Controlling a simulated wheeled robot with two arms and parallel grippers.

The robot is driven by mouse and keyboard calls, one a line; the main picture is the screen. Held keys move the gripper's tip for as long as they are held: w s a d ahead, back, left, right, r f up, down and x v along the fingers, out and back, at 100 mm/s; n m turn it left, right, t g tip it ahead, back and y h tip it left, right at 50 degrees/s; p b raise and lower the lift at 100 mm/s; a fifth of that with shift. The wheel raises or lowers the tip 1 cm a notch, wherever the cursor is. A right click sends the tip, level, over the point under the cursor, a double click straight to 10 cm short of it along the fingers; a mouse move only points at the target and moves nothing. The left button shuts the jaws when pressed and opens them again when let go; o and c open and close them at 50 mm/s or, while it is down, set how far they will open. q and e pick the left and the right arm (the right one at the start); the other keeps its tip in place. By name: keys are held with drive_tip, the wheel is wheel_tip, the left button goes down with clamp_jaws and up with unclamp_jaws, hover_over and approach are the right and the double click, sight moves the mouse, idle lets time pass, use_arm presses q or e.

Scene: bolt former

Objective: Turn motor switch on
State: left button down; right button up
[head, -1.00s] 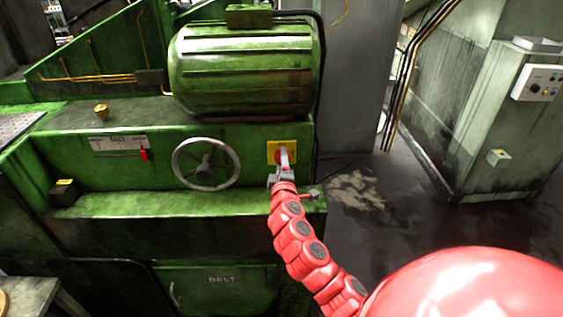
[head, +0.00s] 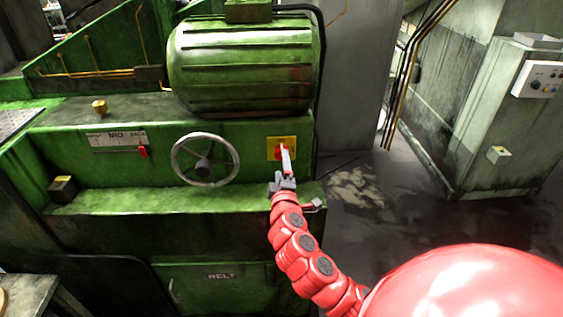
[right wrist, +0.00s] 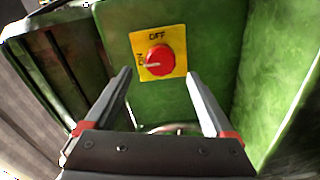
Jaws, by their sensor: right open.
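The motor switch is a red rotary knob (right wrist: 158,60) on a yellow plate (right wrist: 174,40), marked OFF at the top and ON at the left. The knob's white mark points left, toward ON, in the right wrist view. In the head view the yellow plate (head: 273,143) is on the green machine's front, with the knob partly hidden by my gripper. My right gripper (right wrist: 160,74) is open and empty, its fingers apart on either side of the knob in the picture and seemingly short of it. It also shows in the head view (head: 287,160). My left gripper is not in view.
A handwheel (head: 205,160) is left of the switch, and a green motor (head: 243,65) sits above. A ledge (head: 150,205) juts out below the switch. A grey cabinet (head: 495,130) stands at the right, with open floor (head: 365,200) between.

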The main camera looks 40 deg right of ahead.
drive_tip(key=p+v, duration=0.4)
drive_tip(key=v, duration=0.8)
drive_tip(key=shift+a, duration=0.15)
drive_tip(key=shift+s+f, duration=0.1)
